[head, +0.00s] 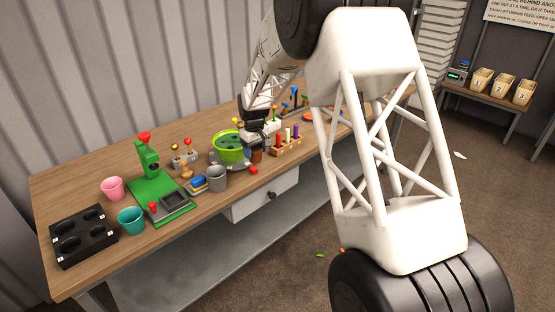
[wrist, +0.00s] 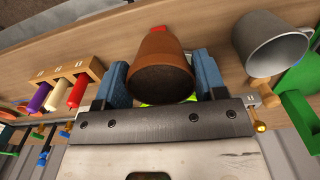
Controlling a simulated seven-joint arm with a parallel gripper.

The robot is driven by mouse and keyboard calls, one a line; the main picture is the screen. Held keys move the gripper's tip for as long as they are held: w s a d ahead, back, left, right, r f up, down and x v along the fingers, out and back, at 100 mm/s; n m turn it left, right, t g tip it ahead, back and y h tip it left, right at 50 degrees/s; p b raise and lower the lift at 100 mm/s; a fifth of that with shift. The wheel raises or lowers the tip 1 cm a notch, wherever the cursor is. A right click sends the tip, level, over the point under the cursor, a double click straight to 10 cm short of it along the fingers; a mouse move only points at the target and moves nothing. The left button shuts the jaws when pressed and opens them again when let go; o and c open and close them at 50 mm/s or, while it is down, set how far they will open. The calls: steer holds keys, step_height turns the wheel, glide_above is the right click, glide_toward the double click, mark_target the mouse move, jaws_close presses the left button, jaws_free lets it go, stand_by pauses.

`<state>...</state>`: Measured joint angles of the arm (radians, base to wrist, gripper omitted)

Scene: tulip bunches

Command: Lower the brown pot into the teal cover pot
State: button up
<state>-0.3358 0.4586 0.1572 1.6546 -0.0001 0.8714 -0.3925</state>
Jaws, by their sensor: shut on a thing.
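The brown pot (wrist: 162,66) is between the blue fingers of my gripper (wrist: 163,85) in the wrist view, and the gripper is shut on it.
A pink pot (head: 112,188), a green press (head: 160,185), a black tray with holes (head: 83,252) and a grey mug (head: 216,178) stand on the wooden table (head: 80,180).

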steer(key=s+a+r+n, duration=0.15)
steer(key=s+a, duration=0.25)
steer(key=a, duration=0.6)
steer(key=n, duration=0.2)
glide_toward(128, 210)
steer(key=s+d, duration=0.2)
steer(key=shift+s+d+r, duration=0.2)
steer(key=shift+s+r, duration=0.2)
steer(key=shift+f, duration=2.2)
steer(key=shift+f, duration=1.7)
steer(key=shift+r, duration=0.15)
steer(key=o, duration=1)
